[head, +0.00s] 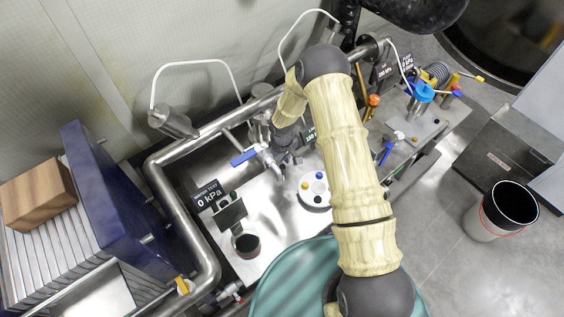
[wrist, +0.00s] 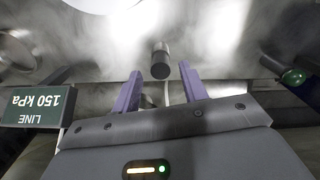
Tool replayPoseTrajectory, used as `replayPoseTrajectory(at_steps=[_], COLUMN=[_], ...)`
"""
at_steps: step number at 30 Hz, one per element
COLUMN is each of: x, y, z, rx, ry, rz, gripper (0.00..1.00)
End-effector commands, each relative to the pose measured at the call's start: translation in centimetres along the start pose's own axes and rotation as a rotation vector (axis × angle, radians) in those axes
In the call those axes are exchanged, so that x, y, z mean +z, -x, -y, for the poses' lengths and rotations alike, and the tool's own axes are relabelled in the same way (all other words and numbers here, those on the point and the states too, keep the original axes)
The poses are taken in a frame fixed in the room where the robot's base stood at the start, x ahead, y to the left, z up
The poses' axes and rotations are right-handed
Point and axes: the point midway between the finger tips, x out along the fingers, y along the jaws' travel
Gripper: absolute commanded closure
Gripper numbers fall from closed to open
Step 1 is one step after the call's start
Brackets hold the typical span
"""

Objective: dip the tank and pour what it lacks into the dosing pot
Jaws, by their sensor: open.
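My gripper (wrist: 161,70) is open, its two purple fingers apart in the wrist view. A dark cylindrical knob (wrist: 160,60) shows between and just beyond the fingertips, with a thin pale rod below it; I cannot tell whether it is the tank's dipstick. In the head view my gripper is over the steel bench, partly hidden by my arm. A small cup-like pot (head: 246,244) with a dark opening stands on the bench below the 0 kPa sign (head: 207,195). I cannot tell whether it is the dosing pot. The tank is not clearly identifiable.
A LINE 150 kPa sign (wrist: 37,106) stands left of my gripper in the wrist view. A blue-handled valve (head: 243,157) and a round plate with coloured knobs (head: 314,189) are close by. A pipe rail (head: 165,190) edges the bench. A white, dark-mouthed container (head: 486,224) stands right.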

Motion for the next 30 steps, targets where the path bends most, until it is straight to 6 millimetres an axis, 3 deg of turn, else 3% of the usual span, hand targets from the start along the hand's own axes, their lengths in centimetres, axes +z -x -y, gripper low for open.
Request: replayPoseTrajectory(at_steps=[12, 18, 19, 25, 30], x=[0.3, 0.1, 0.1, 0.0, -0.1], y=[-0.9, -0.9, -0.9, -0.4, 2.7], z=[-0.3, -0.1, -0.1, -0.1, -0.1], rx=[0.000, 0.000, 0.000, 0.001, 0.002], ry=[-0.008, -0.003, -0.003, -0.001, -0.003], rz=[0.000, 0.000, -0.001, -0.002, -0.005], gripper=[0.59, 0.98, 1.00, 1.00, 1.00])
